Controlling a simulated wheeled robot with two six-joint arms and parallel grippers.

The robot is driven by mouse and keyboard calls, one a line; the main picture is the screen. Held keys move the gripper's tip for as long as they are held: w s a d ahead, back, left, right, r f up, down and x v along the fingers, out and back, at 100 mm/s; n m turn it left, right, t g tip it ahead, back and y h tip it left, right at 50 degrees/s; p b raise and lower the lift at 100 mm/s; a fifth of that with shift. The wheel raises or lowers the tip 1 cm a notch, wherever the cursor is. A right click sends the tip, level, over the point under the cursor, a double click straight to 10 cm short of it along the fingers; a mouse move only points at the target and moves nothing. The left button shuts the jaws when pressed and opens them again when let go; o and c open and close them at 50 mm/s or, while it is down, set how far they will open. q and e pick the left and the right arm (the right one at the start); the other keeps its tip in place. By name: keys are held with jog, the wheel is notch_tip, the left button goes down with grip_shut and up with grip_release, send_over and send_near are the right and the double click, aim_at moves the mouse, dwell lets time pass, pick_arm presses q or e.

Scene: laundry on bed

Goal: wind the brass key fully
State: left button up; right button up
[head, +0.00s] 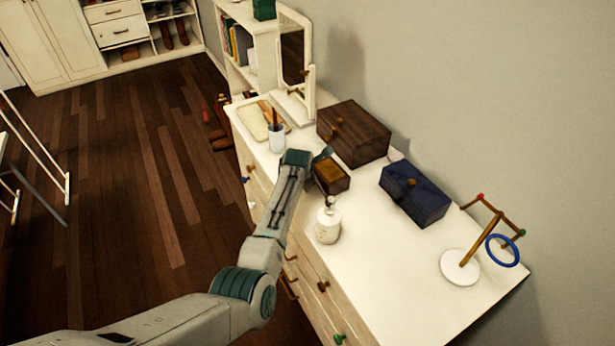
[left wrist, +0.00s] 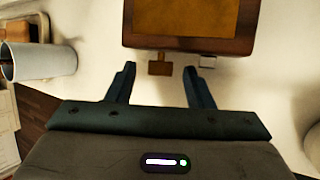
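A small brown wooden box (head: 333,178) sits on the white dresser top, just right of my left gripper (head: 320,156). In the left wrist view the box (left wrist: 190,40) is at the top, and a small brass key (left wrist: 160,67) sticks out from its near side. My left gripper (left wrist: 160,72) is open, with one dark finger on each side of the key. The fingers look apart from the key; the key lies between the tips. In the head view my gripper hides the key. My right gripper is not in view.
A white pump bottle (head: 328,224), a large dark wooden box (head: 354,138) and a blue box (head: 414,196) stand close by. A grey cup (head: 277,140) is near the dresser's left edge. A stand (head: 460,268) with a blue ring is at right. The front dresser top is clear.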

pick_arm(q)
jog(key=shift+w+a+r+g+h, duration=0.15)
jog(key=shift+g+h, duration=0.15)
jog(key=shift+g, duration=0.2)
jog(key=shift+w+a+n+g+h+b, duration=0.15)
jog(key=shift+n+g+h+b, duration=0.15)
jog(key=shift+g+b, duration=0.3)
jog(key=shift+s+a+r, duration=0.1)
jog(key=shift+s+r, duration=0.15)
jog(key=shift+r, duration=0.3)
jog(key=s+a+b+v, duration=0.1)
jog(key=b+v, duration=0.1)
jog(key=v, duration=0.7)
jog(key=s+a+f+m, duration=0.2)
jog(key=s+f, duration=0.3)
jog(key=f, duration=0.5)
jog(key=s+a+f+m+b, duration=0.1)
jog(key=s+a+f+m, duration=0.2)
jog(key=f, duration=0.8)
jog(key=s+a+f+m+g+y+b, duration=0.1)
jog(key=s+a+f+m, duration=0.2)
jog(key=s+f, duration=0.3)
notch_tip(320, 180, down, 5)
jog(key=shift+s+r+m, duration=0.15)
jog(key=shift+s+m, duration=0.2)
jog(key=shift+m, duration=0.55)
jog(key=shift+a, duration=0.1)
